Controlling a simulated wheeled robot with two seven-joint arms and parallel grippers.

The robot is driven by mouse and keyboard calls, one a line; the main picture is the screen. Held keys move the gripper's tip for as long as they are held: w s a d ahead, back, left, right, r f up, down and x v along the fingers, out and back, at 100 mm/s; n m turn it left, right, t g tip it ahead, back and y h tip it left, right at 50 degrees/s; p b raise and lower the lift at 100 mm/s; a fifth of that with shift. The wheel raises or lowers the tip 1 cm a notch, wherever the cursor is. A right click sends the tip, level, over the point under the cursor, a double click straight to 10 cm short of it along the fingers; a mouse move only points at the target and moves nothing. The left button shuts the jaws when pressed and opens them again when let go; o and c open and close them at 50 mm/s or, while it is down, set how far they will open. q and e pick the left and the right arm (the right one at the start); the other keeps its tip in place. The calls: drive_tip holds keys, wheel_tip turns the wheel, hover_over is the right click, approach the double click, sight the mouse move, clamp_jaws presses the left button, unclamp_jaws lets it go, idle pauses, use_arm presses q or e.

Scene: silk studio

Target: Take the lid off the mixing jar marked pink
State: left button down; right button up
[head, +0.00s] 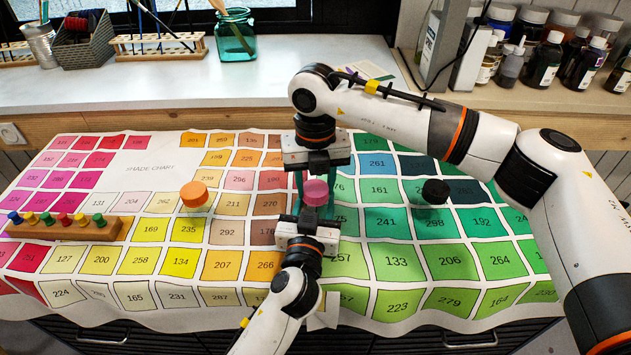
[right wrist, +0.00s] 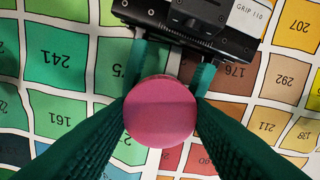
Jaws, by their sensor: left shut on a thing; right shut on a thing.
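The pink-lidded mixing jar stands on the shade chart, and its round pink lid (head: 315,192) shows between both grippers. In the right wrist view the lid (right wrist: 160,112) is seen from above. My right gripper (head: 314,182) reaches in from behind, its green fingers shut on the lid's sides. My left gripper (head: 316,208) comes from the front, shut low around the jar; it shows at the top of the right wrist view (right wrist: 178,72). The jar body is hidden by the lid and fingers. I cannot tell whether the lid is apart from the jar.
An orange-lidded jar (head: 194,194) stands left and a black-lidded one (head: 435,191) right. A wooden block with coloured pegs (head: 68,228) lies at the far left. The chart (head: 150,172) is otherwise clear. The back shelf (head: 120,92) holds a glass jar (head: 235,38) and several bottles.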

drive_tip(key=n, duration=0.6)
drive_tip(key=shift+n, duration=0.4)
drive_tip(key=n, duration=1.9)
drive_tip(key=shift+r, duration=0.1)
drive_tip(key=n, duration=0.4)
drive_tip(key=shift+n, duration=0.3)
drive_tip(key=n, duration=0.8)
drive_tip(key=shift+n, duration=0.3)
drive_tip(key=n, duration=0.4)
